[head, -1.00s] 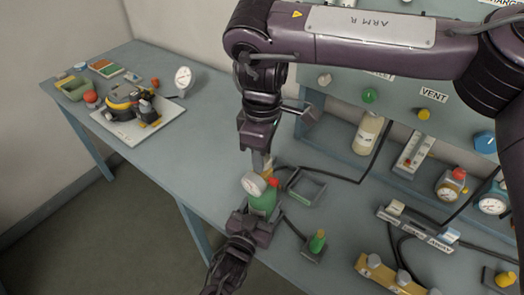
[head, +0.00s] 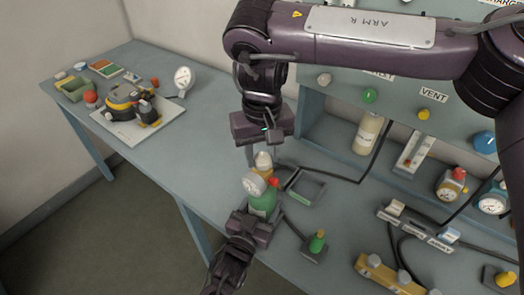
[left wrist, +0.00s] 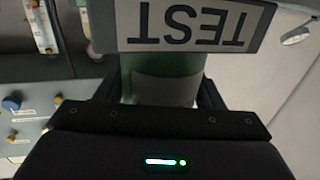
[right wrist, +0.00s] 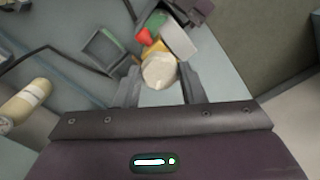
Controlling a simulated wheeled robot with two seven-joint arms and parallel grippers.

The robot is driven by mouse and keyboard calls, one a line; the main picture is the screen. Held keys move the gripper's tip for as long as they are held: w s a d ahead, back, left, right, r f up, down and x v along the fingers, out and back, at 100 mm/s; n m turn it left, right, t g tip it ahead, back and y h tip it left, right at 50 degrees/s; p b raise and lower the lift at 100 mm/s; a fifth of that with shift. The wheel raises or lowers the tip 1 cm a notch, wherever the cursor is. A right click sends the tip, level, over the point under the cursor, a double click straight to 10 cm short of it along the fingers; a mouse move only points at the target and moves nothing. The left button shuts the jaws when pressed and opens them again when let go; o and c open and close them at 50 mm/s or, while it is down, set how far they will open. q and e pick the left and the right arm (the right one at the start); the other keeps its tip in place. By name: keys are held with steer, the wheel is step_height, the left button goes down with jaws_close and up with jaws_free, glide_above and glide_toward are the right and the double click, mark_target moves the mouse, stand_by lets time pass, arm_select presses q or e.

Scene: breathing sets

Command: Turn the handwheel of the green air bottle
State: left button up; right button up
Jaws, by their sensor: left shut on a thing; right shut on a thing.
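The green air bottle (head: 264,205) stands near the front edge of the bench, with a white gauge (head: 254,184), a red part and a cream handwheel (head: 263,160) at its top. My left gripper (head: 250,215) is shut on the bottle's body; the left wrist view shows the green body (left wrist: 165,75) between the fingers, below a TEST label. My right gripper (head: 262,153) points down from above, shut on the handwheel. In the right wrist view the round cream wheel (right wrist: 159,72) sits between its two fingers.
An open square holder (head: 304,188) lies just right of the bottle, and a small green-topped fitting (head: 317,242) stands nearer. A yellow manifold (head: 385,275) and hoses fill the right side. A yellow-black regulator on a white board (head: 115,123) stands left. The bench's left middle is clear.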

mark_target(262, 158)
steer(key=shift+m, duration=2.2)
steer(key=o, duration=1)
steer(key=shift+r, duration=0.1)
step_height(262, 158, up, 12)
